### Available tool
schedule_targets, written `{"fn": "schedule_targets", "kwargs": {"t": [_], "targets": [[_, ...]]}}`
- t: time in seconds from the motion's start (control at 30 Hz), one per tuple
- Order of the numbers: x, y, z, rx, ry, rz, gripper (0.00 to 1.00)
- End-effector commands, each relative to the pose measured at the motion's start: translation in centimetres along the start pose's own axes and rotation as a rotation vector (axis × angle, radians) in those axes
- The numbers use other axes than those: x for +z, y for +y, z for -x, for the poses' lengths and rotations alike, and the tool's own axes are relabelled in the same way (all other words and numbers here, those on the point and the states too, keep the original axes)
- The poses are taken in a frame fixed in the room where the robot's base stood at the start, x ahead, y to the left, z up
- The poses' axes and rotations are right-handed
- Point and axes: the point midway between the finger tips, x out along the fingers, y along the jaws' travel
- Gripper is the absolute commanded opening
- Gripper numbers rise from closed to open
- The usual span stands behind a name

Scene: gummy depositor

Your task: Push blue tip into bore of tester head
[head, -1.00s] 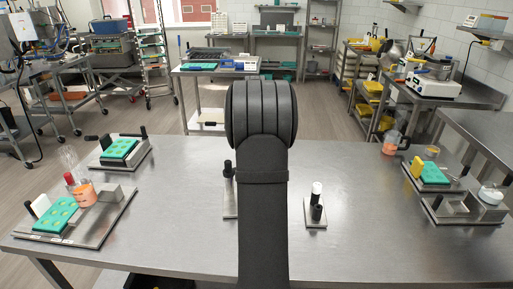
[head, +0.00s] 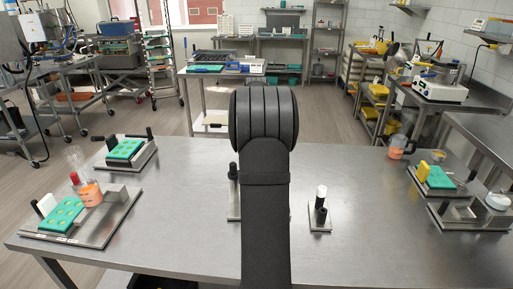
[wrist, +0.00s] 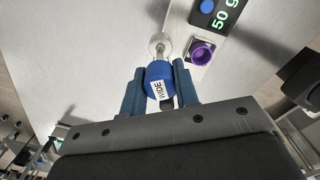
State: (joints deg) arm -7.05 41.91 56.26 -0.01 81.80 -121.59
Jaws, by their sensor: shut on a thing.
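My gripper (wrist: 160,92) is shut on the blue tip (wrist: 155,71), with one finger on each side of it. The tip is a blue round piece with a white label that seems to read "WIDE". Beyond its far end is a pale metal round part (wrist: 159,40), which may be the tester head, with a narrower metal piece between the two. I cannot tell whether the tip is in a bore or only in line with it. In the head view my arm hides the gripper and the tip.
On the steel table (head: 180,190) are green mould stations (head: 67,215) at left, more at right (head: 440,177), and a small black-post stand (head: 320,213).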

Motion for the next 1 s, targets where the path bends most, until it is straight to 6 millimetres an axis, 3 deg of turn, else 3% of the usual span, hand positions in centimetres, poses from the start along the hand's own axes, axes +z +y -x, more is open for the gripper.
{"fn": "schedule_targets", "kwargs": {"t": [1.0], "targets": [[0.00,-0.02,-0.60,0.000,0.000,0.000,0.00]]}}
